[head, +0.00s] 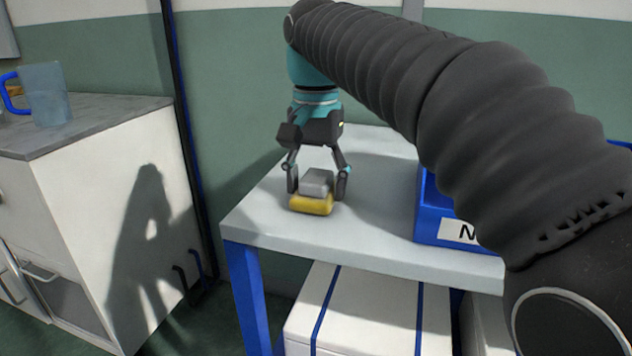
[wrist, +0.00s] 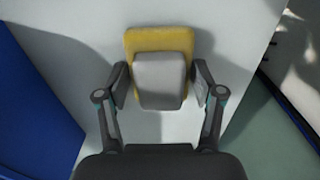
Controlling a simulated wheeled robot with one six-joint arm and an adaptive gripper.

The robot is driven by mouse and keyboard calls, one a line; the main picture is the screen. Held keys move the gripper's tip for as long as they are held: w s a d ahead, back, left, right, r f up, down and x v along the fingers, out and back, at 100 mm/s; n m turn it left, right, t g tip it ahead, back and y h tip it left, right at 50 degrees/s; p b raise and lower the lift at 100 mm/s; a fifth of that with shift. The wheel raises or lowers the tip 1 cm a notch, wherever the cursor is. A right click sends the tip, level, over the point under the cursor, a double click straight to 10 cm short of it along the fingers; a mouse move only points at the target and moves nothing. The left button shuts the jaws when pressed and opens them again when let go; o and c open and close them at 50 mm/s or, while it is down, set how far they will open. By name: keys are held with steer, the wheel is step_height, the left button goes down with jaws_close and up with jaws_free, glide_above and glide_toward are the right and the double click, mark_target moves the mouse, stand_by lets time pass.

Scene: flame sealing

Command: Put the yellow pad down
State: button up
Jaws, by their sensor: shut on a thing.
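The yellow pad (head: 311,204) with a grey block (head: 316,182) on top is at the left part of the light grey table (head: 375,218). My gripper (head: 318,184) points down over the pad, its two fingers on either side of the grey block. In the wrist view the fingers (wrist: 160,85) flank the grey block (wrist: 160,80), and the yellow pad (wrist: 160,39) shows beyond and around it. The gripper is shut on the pad by its grey block. The pad is at or just above the tabletop; I cannot tell whether it touches.
A blue bin (head: 455,230) with a white label stands to the right on the table. A grey-topped cabinet (head: 90,120) with a clear blue-handled jug (head: 46,93) is at the left. White boxes (head: 365,310) sit under the table. Tabletop around the pad is clear.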

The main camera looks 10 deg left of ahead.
mark_target(315, 176)
steer(key=o, duration=1)
step_height(315, 176, up, 12)
steer(key=p, duration=0.4)
steer(key=shift+r, duration=0.1)
steer(key=shift+s, duration=0.1)
